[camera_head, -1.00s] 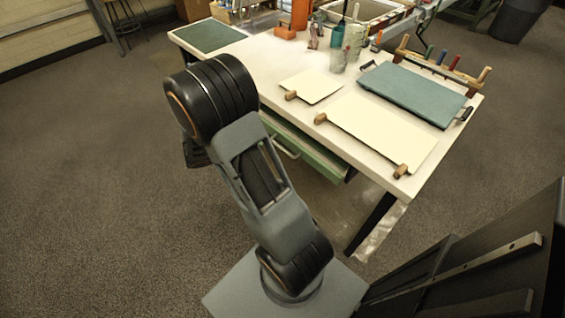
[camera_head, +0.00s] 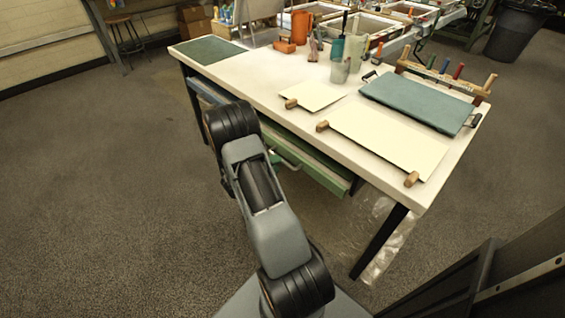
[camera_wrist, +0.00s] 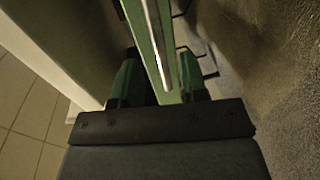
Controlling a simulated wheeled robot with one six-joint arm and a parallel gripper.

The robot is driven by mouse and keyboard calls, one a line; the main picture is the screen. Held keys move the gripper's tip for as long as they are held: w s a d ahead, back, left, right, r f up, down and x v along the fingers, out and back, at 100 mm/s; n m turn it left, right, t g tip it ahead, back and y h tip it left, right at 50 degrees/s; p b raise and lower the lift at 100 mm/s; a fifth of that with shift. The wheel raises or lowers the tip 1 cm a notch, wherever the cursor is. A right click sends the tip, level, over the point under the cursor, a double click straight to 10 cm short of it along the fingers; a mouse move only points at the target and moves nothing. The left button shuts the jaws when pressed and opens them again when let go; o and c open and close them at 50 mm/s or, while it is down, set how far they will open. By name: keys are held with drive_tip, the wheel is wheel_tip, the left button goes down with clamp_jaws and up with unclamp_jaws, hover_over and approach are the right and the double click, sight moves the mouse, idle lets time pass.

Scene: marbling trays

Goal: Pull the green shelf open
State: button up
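The green shelf (camera_head: 325,176) sits under the near long side of the cream-topped table, with a handle (camera_head: 290,163) on its front.
The table (camera_head: 265,70) carries cream sheets (camera_head: 385,140), a blue-green tray (camera_head: 420,100), cups and bottles. A blue shelf front (camera_head: 203,90) shows at the table's left. A dark table leg (camera_head: 380,243) stands right of the shelf. The floor (camera_head: 100,190) at left is open.

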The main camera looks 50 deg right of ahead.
drive_tip(key=shift+x, duration=2.2)
clamp_jaws()
